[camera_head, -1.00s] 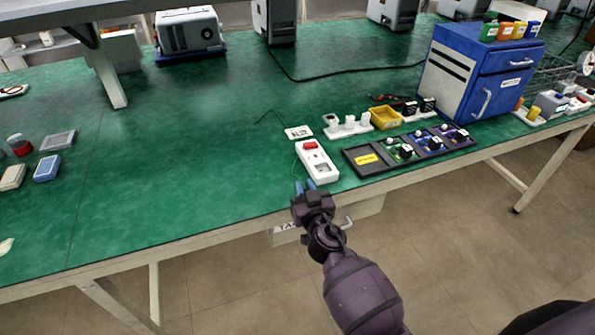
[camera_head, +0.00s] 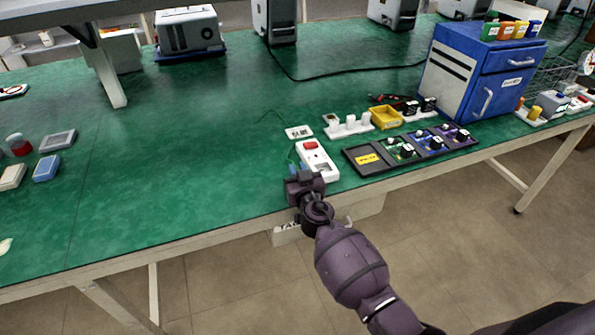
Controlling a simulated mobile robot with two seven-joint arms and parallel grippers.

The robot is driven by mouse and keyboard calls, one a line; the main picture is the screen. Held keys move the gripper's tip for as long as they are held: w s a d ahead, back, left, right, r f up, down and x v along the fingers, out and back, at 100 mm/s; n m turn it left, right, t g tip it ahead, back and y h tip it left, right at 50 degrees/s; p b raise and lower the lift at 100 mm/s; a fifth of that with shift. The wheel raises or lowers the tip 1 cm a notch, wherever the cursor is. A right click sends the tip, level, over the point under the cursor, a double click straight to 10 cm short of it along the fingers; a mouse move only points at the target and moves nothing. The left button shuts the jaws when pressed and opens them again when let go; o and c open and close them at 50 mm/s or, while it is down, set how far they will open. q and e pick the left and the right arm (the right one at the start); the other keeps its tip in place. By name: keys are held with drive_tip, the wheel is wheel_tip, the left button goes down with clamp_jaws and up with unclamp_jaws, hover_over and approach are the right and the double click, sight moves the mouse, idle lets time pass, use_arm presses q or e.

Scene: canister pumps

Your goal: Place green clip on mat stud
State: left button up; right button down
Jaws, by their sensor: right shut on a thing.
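My right gripper (camera_head: 293,170) is low over the front of the green mat (camera_head: 190,190), at the left side of the white tester box with a red top (camera_head: 318,161). It is shut; its own body hides most of the fingertips and what they hold. A thin green cord (camera_head: 290,154) runs from beside the box down to the fingers, so the held thing appears to be the green clip, which I cannot see clearly. I cannot make out the mat stud. My left gripper is out of view.
A dark tray with modules (camera_head: 362,159) is on the right. White holders (camera_head: 347,127), a yellow bin (camera_head: 385,118) and a blue cabinet (camera_head: 460,80) stand farther back. The mat's middle left is clear.

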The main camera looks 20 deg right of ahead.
drive_tip(key=shift+f, duration=0.4)
drive_tip(key=c, duration=1.1)
unclamp_jaws()
drive_tip(key=shift+r, duration=0.2)
drive_tip(key=shift+o, duration=0.2)
drive_tip(key=shift+r, duration=0.15)
drive_tip(key=s, duration=1.1)
